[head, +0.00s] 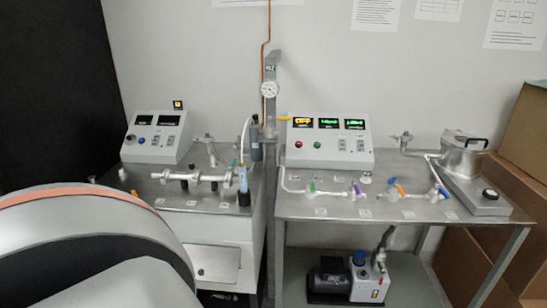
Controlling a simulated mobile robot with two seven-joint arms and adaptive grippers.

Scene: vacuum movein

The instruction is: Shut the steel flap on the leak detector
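The white cabinet on the left (256,228) appears to be the leak detector; it has a steel top (178,203) with fittings and a sloped control box (154,136). A grey steel flap (222,262) shows on its front, with a small dark mark near its left edge. My arm covers part of the front left of the flap area, and I cannot tell how far the flap stands open. A dark area lies below it. Neither gripper shows; only a large rounded part of my arm fills the lower left.
A steel bench (400,208) on the right carries a control box (328,141), coloured valves and a lidded chamber (462,158). A pump (367,277) sits on its lower shelf. Cardboard boxes (521,150) stand far right. A narrow gap with a post separates cabinet and bench.

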